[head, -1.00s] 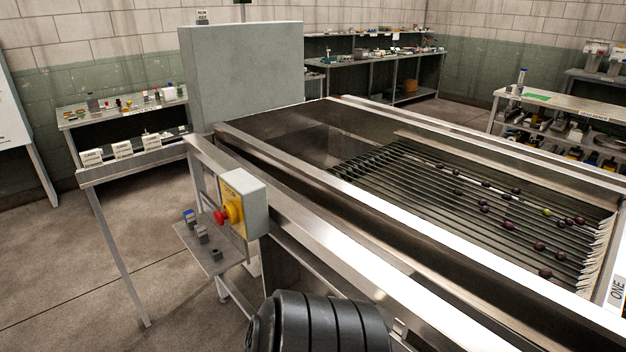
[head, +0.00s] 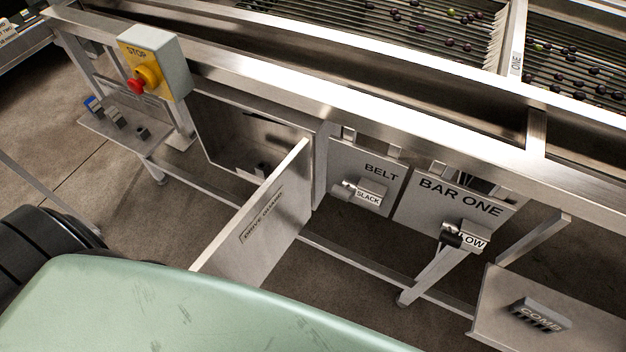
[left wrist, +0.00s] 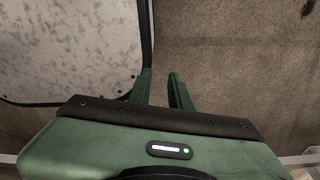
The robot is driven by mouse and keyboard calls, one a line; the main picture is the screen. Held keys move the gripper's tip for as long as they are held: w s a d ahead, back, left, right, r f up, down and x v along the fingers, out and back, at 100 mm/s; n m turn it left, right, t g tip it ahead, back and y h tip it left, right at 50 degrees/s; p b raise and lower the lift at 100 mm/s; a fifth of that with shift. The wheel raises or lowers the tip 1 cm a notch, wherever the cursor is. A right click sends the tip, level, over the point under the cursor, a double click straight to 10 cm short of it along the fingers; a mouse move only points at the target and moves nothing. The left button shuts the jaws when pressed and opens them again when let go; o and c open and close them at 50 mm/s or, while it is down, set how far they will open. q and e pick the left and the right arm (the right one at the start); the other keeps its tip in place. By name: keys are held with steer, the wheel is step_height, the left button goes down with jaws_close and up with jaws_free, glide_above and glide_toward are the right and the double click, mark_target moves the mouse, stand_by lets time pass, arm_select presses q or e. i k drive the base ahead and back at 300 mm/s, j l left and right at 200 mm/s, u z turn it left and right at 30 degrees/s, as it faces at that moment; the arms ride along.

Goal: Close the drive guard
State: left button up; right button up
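The drive guard (head: 262,222) is a flat metal door marked "DRIVE GUARD", standing open and swung out from the machine frame in the head view. The drive opening (head: 240,135) behind it is uncovered to its left. My left gripper (left wrist: 160,80) shows in the left wrist view with its two green fingers a small gap apart and nothing seen between them. It is not visible in the head view, so its place relative to the guard cannot be told. My right gripper is not in view.
A stop box (head: 155,65) with a red button is on the frame at left, above a small shelf (head: 120,128). The belt panel (head: 362,180), bar one panel (head: 455,205) and comb panel (head: 550,310) are to the right. Bare floor lies at left.

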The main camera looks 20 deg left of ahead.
mark_target(248, 249)
steer(key=j+u, duration=0.15)
steer(key=u, duration=0.3)
steer(key=j+u, duration=0.15)
steer(key=u, duration=0.3)
steer(key=k+j, duration=0.05)
